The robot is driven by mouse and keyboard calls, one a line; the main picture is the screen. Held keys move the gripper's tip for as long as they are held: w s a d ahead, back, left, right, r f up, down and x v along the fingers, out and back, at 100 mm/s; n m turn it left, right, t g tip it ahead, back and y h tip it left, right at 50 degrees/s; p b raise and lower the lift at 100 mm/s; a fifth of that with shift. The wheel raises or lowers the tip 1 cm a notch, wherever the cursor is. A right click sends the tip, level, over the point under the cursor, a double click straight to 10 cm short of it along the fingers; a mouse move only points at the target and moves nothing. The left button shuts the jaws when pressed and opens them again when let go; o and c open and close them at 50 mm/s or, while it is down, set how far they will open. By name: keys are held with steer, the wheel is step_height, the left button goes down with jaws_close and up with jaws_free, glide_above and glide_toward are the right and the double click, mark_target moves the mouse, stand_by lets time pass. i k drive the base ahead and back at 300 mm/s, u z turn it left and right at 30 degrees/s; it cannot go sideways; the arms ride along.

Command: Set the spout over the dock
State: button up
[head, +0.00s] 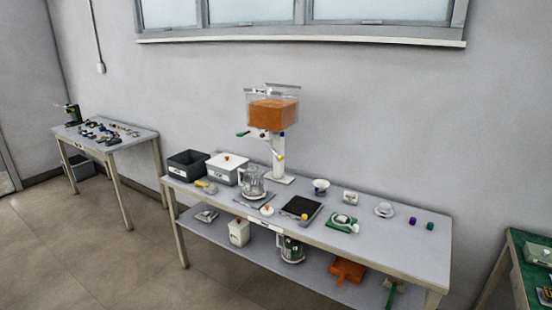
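A clear tank (272,110) of orange contents sits high on a white stand (278,165) at the back of the long table. Below the tank, a thin part with a yellow end (281,157) hangs at the stand; it may be the spout, but it is too small to tell. A green-ended lever (243,134) sticks out to the left under the tank. A clear jug (253,182) stands on a pad in front and to the left of the stand. I cannot tell which thing is the dock. My gripper is not in view.
The long table (400,239) also holds a dark bin (187,164), a white box (227,167), a black square plate (301,207), a bowl (321,186) and small items. Its lower shelf holds more objects. A cluttered side table (139,140) stands left; floor (110,255) is open in front.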

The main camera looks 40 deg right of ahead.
mark_target(278, 158)
steer(key=z, duration=0.05)
steer(key=i, duration=1)
steer(key=u, duration=0.05)
